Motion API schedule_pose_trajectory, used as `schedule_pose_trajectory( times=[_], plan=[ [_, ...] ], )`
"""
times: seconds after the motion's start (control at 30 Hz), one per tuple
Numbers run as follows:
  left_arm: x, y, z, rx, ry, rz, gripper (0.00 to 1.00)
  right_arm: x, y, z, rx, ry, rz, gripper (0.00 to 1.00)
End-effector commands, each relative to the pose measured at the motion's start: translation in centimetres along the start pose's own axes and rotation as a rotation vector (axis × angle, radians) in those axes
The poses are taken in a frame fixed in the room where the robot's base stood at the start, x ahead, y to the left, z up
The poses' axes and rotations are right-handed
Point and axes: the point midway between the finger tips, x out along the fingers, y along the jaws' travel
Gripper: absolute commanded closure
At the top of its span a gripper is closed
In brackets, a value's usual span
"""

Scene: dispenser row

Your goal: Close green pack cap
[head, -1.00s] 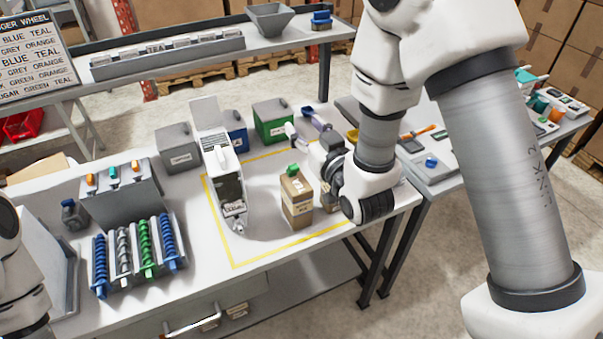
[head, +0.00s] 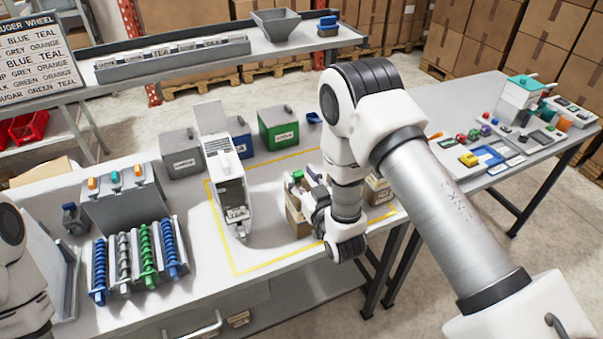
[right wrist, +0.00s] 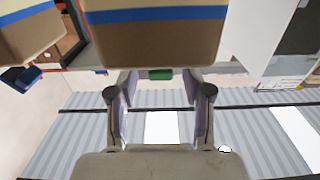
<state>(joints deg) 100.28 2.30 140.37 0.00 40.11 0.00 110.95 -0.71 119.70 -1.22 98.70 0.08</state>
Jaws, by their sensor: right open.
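The green cap (head: 296,174) tops a brown pack (head: 295,220) inside the yellow outline on the table. My right gripper (head: 303,187) is open at the pack's upper part and hides some of it. In the right wrist view, which looks upside down, the brown pack (right wrist: 155,42) with a blue band fills the top. The green cap (right wrist: 160,74) shows between the fingertips of my open right gripper (right wrist: 160,82). I cannot tell whether the fingers touch the cap or how far it is closed. My left gripper is not in view.
A white dispenser (head: 228,180) stands open left of the pack. Another brown pack (head: 378,190) is partly hidden behind my right arm. Grey (head: 181,155), blue and green bins (head: 279,128) stand behind. Several coloured augers (head: 145,245) lie at the left.

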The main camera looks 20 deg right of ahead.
Motion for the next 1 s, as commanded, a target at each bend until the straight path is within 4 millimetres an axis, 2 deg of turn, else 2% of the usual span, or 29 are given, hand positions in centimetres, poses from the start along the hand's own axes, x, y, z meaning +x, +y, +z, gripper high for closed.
schedule_pose_trajectory(
  times=[0.13,0.27,0.3,0.77,1.0],
  plan=[
    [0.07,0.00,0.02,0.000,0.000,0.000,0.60,-0.02,-0.01,0.05,0.000,0.000,0.000,0.50],
    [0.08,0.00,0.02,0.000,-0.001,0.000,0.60,-0.03,-0.01,0.03,0.000,0.000,0.000,0.96],
    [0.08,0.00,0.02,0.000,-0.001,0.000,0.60,-0.03,-0.01,0.03,0.000,0.000,0.000,1.00],
    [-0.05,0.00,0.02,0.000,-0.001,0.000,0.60,-0.02,-0.01,-0.01,0.000,-0.009,0.000,1.00],
    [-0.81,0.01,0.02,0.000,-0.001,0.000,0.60,0.16,-0.01,-0.36,0.000,-0.061,0.000,1.00]
  ],
)
